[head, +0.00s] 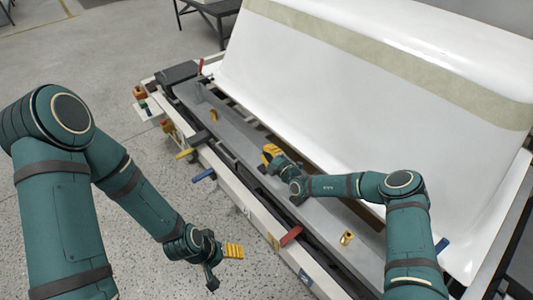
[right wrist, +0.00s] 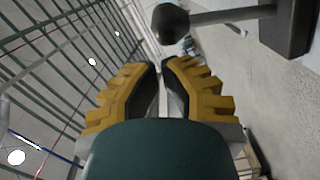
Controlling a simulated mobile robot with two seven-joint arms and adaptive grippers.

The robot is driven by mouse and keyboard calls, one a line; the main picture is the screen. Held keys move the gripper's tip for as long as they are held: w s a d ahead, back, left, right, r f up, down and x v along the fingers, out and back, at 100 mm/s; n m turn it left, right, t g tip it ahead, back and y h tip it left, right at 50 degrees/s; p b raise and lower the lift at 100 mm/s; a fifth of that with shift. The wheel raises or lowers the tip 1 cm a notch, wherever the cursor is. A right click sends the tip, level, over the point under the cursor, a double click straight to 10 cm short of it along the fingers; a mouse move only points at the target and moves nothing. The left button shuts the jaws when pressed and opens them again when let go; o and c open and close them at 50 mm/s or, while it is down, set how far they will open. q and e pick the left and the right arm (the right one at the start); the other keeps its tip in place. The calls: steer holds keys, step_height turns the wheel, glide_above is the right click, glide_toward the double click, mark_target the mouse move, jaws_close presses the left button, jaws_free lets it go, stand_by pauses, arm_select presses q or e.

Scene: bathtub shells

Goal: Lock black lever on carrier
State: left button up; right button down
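The carrier (head: 222,128) is a long grey and white frame beneath the white tub shell (head: 350,80). A black lever (right wrist: 171,22) with a round knob on a grey rod shows at the top of the right wrist view, beyond my fingertips and apart from them. I cannot single it out in the head view. My right gripper (head: 270,153) is over the carrier's grey top, beside the shell's lower edge. In the right wrist view its yellow fingers (right wrist: 160,66) nearly meet, with nothing between them. My left gripper (head: 233,251) hangs over the floor; its finger gap is unclear.
Along the carrier's near side are a red lever (head: 290,236), a blue handle (head: 203,174) and a yellow handle (head: 184,153). Another red lever (head: 200,65) stands at the far end. A dark table (head: 210,8) is behind. The speckled floor (head: 110,60) at left is mostly clear.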

steer(key=shift+r, duration=0.15)
step_height(320, 180, up, 10)
stand_by(0.7)
stand_by(0.4)
